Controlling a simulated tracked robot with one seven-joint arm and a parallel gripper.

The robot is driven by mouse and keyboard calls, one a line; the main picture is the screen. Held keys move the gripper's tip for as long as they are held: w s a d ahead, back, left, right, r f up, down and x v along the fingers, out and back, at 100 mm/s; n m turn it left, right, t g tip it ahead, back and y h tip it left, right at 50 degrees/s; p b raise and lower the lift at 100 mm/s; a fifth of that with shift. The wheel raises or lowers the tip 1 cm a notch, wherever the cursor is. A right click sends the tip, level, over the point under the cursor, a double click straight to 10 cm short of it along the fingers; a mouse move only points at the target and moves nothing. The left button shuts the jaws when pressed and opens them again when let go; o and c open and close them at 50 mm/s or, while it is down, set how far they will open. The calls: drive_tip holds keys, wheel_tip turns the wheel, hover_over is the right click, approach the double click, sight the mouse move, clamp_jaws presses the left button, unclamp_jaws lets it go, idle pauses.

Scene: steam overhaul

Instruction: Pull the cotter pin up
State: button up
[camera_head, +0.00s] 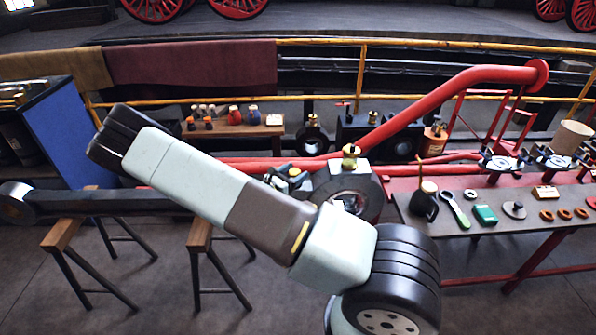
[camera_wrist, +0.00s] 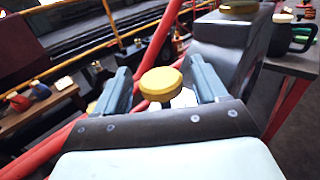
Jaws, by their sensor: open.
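A round brass-yellow knob (camera_wrist: 161,82) on a pale metal stem, which looks like the cotter pin, stands between my two fingers in the wrist view. My gripper (camera_wrist: 163,84) is open, one finger on each side, with gaps between the fingers and the knob. The stem's lower part is hidden behind the gripper's body. In the head view my gripper (camera_head: 288,180) shows partly behind my arm, beside the large dark rod end (camera_head: 375,191). That rod end has a brass cap (camera_head: 350,152) on top and bulks to the right of my fingers in the wrist view (camera_wrist: 225,45).
A long dark rod (camera_head: 110,203) rests on wooden-topped trestles (camera_head: 200,236). A red pipe (camera_head: 420,103) rises behind the rod end. A grey bench (camera_head: 480,245) with tools stands right. A small wooden bench (camera_head: 262,131) with bottles stands behind.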

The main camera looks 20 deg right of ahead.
drive_tip(key=shift+x, duration=1.05)
drive_tip(key=shift+c, duration=0.3)
clamp_jaws()
